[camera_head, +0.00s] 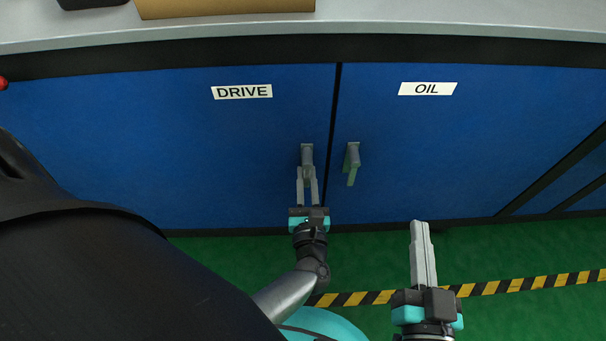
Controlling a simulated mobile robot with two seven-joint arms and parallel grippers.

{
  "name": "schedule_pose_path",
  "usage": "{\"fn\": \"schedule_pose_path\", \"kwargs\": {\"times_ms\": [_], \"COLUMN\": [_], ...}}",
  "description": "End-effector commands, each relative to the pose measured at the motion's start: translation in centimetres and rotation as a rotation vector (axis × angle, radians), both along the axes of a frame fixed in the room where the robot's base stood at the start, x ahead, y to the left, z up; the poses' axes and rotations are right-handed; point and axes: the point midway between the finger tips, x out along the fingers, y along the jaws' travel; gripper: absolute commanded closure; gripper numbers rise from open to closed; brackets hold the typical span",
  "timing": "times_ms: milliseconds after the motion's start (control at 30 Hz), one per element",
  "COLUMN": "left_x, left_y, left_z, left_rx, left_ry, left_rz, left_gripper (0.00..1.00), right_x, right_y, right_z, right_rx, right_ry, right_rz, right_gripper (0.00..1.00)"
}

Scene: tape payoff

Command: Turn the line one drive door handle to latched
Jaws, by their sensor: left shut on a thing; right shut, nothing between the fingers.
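The blue drive door (190,140) carries a white DRIVE label (242,91) and stands closed at the left. Its grey handle (307,153) sits near the door's right edge. My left gripper (307,172) is shut on this handle, with its fingers reaching up from below; the fingers hide part of the handle, so its exact angle is hard to tell. My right gripper (418,224) is shut and empty, low in front of the oil door, apart from any handle.
The blue oil door (460,150) with its OIL label (427,88) is closed at the right; its grey-green handle (351,162) hangs close beside the drive handle. A grey worktop (400,30) runs above. Green floor with a black-yellow stripe (520,285) lies below.

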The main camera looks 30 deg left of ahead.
Motion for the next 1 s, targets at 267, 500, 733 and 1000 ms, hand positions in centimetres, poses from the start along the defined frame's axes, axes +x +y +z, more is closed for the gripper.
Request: {"fn": "schedule_pose_path", "kwargs": {"times_ms": [267,500,733,1000], "left_x": [0.31,0.33,0.31,0.19], "left_y": [-0.19,-0.22,-0.22,-0.19], "left_z": [0.24,0.25,0.23,0.09], "left_rx": [-0.034,-0.037,-0.037,-0.036], "left_ry": [-0.027,-0.030,-0.028,-0.024], "left_rz": [0.000,0.000,0.000,0.000], "left_gripper": [1.00,1.00,0.67,0.50], "right_x": [-0.01,-0.01,-0.02,-0.02], "right_y": [0.00,0.00,-0.01,-0.01], "right_z": [-0.01,-0.02,-0.01,0.00], "right_rx": [0.000,-0.001,-0.001,0.000], "right_ry": [0.001,0.002,0.002,0.001], "right_rz": [0.000,0.000,0.000,0.000], "right_gripper": [1.00,1.00,1.00,1.00]}}
